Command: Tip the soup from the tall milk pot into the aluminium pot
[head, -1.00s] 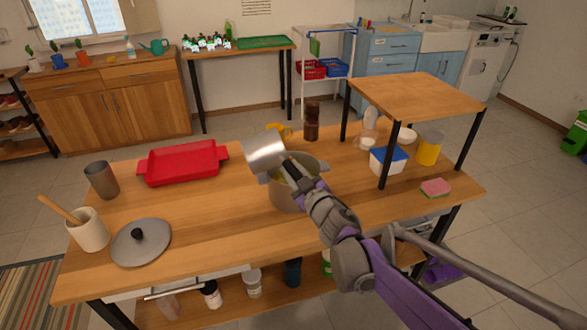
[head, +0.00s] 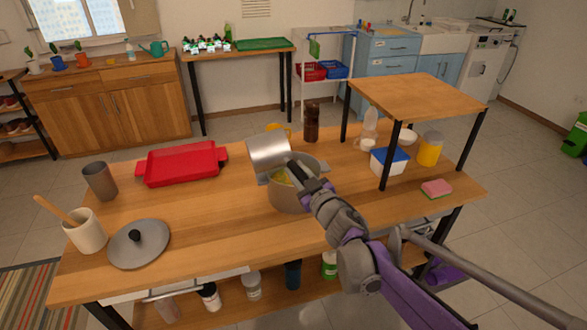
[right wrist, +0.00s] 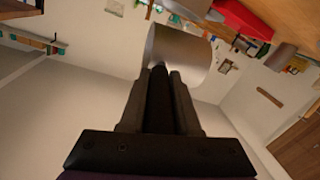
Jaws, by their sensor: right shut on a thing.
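The tall milk pot (head: 267,152) is a shiny metal cylinder. My right gripper (head: 299,170) is shut on it, apparently by its handle, and holds it tilted above the aluminium pot's far left rim. The pot also shows beyond the shut fingers (right wrist: 163,98) in the right wrist view (right wrist: 180,52). The aluminium pot (head: 287,198) is wide and grey and stands on the wooden table. Something yellowish shows inside it, partly hidden by my right gripper. I cannot see inside the milk pot or make out a stream. My left gripper is not in view.
A grey lid (head: 138,250), a crock with a wooden spoon (head: 86,232), a dark cup (head: 100,181) and a red tray (head: 181,164) are on the left. A brown grinder (head: 311,123) stands behind the aluminium pot. A raised shelf (head: 415,98) is at right.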

